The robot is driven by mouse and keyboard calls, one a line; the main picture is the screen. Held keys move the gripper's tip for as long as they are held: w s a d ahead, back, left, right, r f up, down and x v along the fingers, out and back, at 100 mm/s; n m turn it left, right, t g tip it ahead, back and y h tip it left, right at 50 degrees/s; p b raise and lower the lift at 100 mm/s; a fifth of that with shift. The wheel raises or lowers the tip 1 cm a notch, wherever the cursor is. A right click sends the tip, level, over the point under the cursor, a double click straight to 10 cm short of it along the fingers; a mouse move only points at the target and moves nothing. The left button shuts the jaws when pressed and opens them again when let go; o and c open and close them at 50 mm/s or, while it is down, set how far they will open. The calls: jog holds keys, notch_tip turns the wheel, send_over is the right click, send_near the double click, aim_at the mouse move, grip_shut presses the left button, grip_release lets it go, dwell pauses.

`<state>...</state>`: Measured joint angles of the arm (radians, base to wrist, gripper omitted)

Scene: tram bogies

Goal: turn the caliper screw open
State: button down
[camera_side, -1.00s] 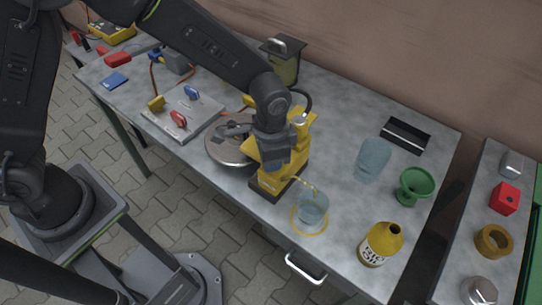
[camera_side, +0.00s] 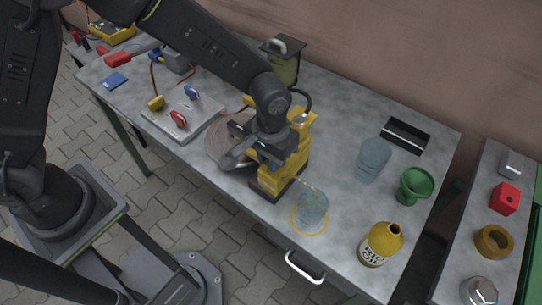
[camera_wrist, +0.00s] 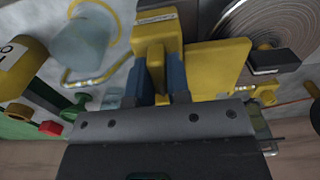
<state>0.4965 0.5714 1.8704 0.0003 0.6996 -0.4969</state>
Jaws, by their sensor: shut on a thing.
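The yellow brake caliper (camera_side: 270,182) stands on the table over the edge of a round metal disc (camera_side: 222,150). My gripper (camera_side: 268,158) is at the top of the caliper, pointing down. In the wrist view, the two blue fingers of my gripper (camera_wrist: 158,82) are closed on either side of a yellow part, which I take as the caliper screw (camera_wrist: 156,68). The caliper body (camera_wrist: 215,65) and the ribbed disc (camera_wrist: 240,25) also show there. In the side view my wrist and fingers hide the screw. How far it is turned cannot be told.
A thin tube runs from the caliper to a clear cup (camera_side: 313,207) in a yellow ring. Another clear cup (camera_side: 373,160), a green funnel (camera_side: 414,186), a yellow bottle (camera_side: 381,245) and a black tray (camera_side: 405,135) stand to the right. A plate with coloured handles (camera_side: 184,112) lies left.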

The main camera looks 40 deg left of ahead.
dwell(0.4)
jog(key=c, duration=1.1)
grip_release()
notch_tip(320, 180, up, 14)
jog(key=shift+f, duration=0.1)
jog(key=s+a+r+t, duration=0.1)
jog(key=s+a+r, duration=0.25)
jog(key=a, duration=0.25)
jog(key=s+a+r+t, duration=0.2)
jog(key=a+r, duration=0.3)
jog(key=a, duration=0.1)
jog(key=s+a+t, duration=0.1)
jog(key=s+a, duration=0.1)
jog(key=s, duration=0.1)
jog(key=s+a, duration=0.3)
jog(key=s+a+t, duration=0.1)
jog(key=s+a, duration=0.1)
jog(key=s, duration=0.1)
jog(key=shift+s+a+f+t, duration=0.1)
jog(key=shift+a+f+t, duration=0.2)
jog(key=shift+a, duration=0.05)
